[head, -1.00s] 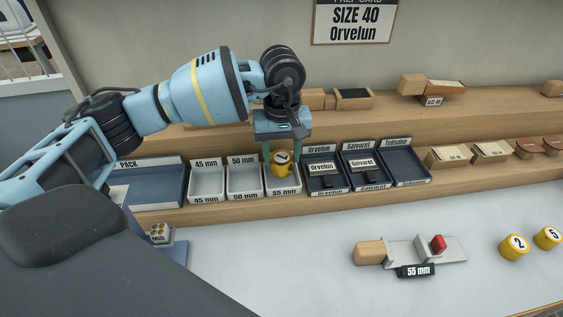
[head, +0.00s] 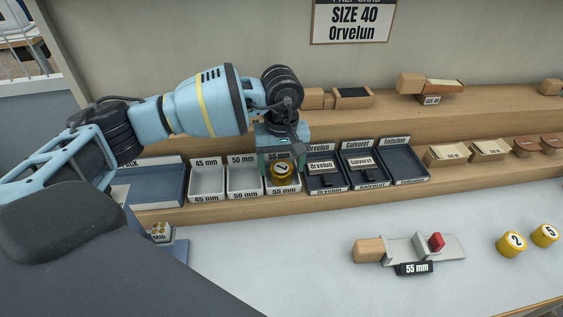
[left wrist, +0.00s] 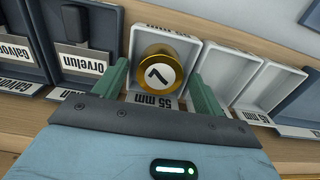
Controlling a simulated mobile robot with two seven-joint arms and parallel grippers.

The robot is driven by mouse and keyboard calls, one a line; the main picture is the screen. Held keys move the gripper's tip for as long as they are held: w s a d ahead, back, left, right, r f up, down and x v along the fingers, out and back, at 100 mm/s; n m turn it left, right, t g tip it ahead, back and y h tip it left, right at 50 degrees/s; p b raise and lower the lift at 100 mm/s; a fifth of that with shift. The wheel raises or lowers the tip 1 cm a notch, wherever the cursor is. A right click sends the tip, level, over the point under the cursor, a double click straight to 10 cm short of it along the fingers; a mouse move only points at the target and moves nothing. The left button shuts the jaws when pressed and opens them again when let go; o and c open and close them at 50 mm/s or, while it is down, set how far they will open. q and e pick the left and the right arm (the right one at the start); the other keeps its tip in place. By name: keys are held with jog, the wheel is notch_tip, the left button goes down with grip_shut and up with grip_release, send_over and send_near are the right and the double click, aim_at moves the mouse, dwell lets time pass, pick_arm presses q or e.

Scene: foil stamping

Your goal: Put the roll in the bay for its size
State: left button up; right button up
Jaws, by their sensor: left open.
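The gold roll with a white label marked with a dark numeral (head: 282,170) sits in the white 55 mm bay (head: 283,189). It also shows in the left wrist view (left wrist: 161,70), label facing the camera, inside the white walls of that bay (left wrist: 151,100). My left gripper (head: 281,168) is over the 55 mm bay. In the left wrist view its two green fingers (left wrist: 160,85) stand apart on either side of the roll, with gaps to it. My right gripper is not in view.
White 50 mm (head: 244,180) and 45 mm (head: 207,182) bays stand to the left, dark Orvelun and Galvorst trays (head: 366,175) to the right. A gauge block with a 55 mm tag (head: 413,269) and yellow rolls 2 (head: 512,244) and 5 (head: 545,235) are on the counter.

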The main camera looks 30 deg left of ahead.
aim_at(282, 167)
pick_arm(q)
jog(key=shift+r, duration=0.15)
notch_tip(282, 167, up, 12)
jog(key=shift+b, duration=0.35)
dwell(0.6)
